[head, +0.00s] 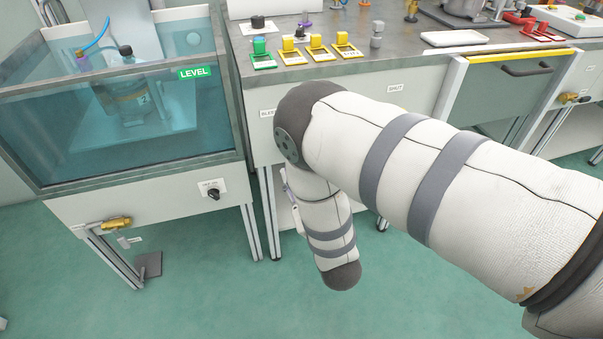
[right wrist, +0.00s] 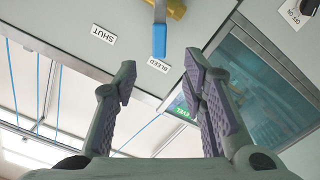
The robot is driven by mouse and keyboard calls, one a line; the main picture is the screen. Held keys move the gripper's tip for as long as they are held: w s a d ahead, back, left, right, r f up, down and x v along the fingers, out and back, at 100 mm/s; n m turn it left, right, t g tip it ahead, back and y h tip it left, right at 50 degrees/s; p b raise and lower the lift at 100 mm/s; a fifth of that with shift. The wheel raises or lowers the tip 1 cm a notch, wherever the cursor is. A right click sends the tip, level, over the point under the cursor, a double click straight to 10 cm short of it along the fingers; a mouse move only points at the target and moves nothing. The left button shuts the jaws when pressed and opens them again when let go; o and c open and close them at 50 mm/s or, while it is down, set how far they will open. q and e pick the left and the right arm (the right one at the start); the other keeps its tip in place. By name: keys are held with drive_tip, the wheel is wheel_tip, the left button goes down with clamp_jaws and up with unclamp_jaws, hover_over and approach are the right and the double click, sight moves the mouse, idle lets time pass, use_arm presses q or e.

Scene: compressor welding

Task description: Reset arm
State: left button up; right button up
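My right arm (head: 400,165) comes in from the right in the head view, bends in front of the bench and hangs down toward the floor. Its gripper is not clearly visible there. In the right wrist view my right gripper (right wrist: 160,66) is open, with its purple-padded fingers apart and nothing between them. A blue-handled lever (right wrist: 159,40) on a brass valve (right wrist: 175,8) lies beyond the fingertips, on a panel with SHUT and BLEED labels seen upside down. My left gripper is in neither view.
The bench (head: 385,72) holds green and yellow blocks (head: 292,50) and a white tray (head: 454,38). A glass-walled water tank (head: 150,120) stands left, with a switch (head: 213,192) and brass valve (head: 115,223) below. The green floor (head: 200,290) is mostly clear.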

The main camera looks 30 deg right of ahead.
idle(0.5)
drive_tip(key=s+d+f+m+g+y+p, duration=0.1)
drive_tip(key=s+f+g, duration=0.4)
drive_tip(key=s, duration=0.3)
drive_tip(key=s+f+m+g+p, duration=0.1)
drive_tip(key=s+f+g+p, duration=0.1)
drive_tip(key=s+f+g, duration=0.35)
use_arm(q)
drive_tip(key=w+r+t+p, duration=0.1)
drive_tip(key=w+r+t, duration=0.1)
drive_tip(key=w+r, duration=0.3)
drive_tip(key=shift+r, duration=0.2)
use_arm(e)
drive_tip(key=s+a+r+m+g+y, duration=0.1)
drive_tip(key=s+g, duration=0.4)
drive_tip(key=s, duration=1)
drive_tip(key=s+a+r+g+y, duration=0.1)
drive_tip(key=s+a+g+y, duration=0.1)
drive_tip(key=s, duration=1.3)
drive_tip(key=a+g, duration=0.1)
drive_tip(key=g, duration=0.1)
drive_tip(key=shift+m+g, duration=0.35)
drive_tip(key=shift+m, duration=0.05)
